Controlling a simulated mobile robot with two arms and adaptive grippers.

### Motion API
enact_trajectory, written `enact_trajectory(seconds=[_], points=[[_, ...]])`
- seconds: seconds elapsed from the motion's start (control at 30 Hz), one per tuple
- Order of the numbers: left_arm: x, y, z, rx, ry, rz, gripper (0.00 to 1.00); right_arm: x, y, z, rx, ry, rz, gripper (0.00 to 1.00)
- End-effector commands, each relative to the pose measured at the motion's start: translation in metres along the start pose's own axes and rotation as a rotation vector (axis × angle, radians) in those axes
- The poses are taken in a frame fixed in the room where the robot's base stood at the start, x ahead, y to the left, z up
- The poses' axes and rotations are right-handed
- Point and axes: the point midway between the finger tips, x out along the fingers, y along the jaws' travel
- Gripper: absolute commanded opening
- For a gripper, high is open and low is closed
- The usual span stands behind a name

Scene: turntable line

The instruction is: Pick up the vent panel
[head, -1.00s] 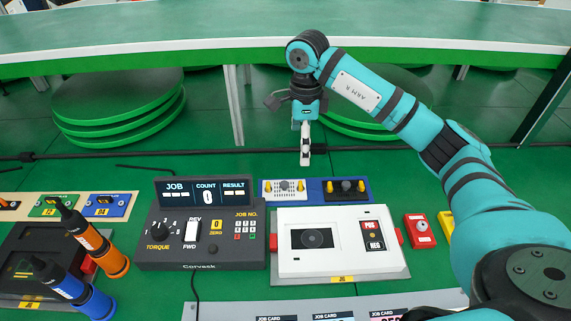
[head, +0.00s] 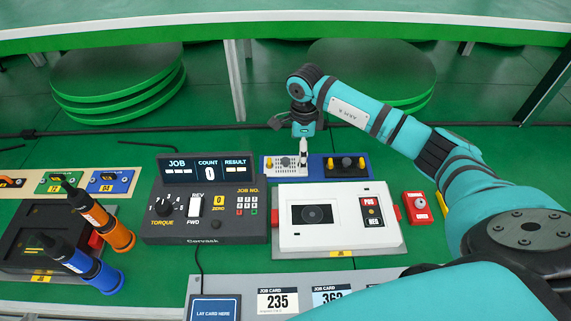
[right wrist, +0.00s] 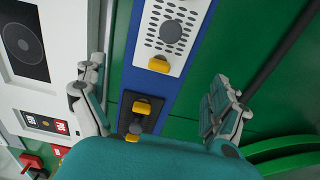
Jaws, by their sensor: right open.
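The vent panel (head: 272,168) is a small white perforated plate with a grey round knob and yellow pegs. It lies on a blue tray (head: 367,174) behind the white machine, and my right gripper hides part of it in the head view. My right gripper (head: 303,152) is open, pointing down above the panel's right side. In the right wrist view the vent panel (right wrist: 185,42) is at the top, between and beyond the spread fingers (right wrist: 158,98); nothing is between them. My left gripper is not in view.
A black panel with yellow pegs (head: 346,167) shares the blue tray, right of the vent panel. The torque console (head: 205,215) stands front left, the white machine (head: 290,242) in front, a red button box (head: 417,207) to the right. Orange and blue drivers (head: 108,228) stand at left.

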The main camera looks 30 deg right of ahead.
Motion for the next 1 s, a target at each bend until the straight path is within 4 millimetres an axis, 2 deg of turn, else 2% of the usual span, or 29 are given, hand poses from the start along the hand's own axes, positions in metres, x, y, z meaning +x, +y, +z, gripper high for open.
enact_trajectory(seconds=[0.13,0.3,0.57,1.0], points=[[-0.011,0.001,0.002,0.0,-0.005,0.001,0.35,0.021,0.002,0.002,0.0,0.001,0.005,0.98],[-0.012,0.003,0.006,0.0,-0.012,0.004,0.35,0.042,0.001,0.002,0.0,0.0,0.003,0.98],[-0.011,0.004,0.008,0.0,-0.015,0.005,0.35,0.046,0.001,0.001,-0.001,0.0,0.0,0.98],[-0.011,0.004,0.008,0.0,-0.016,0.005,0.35,0.045,0.001,0.001,0.0,0.0,0.0,0.42]])
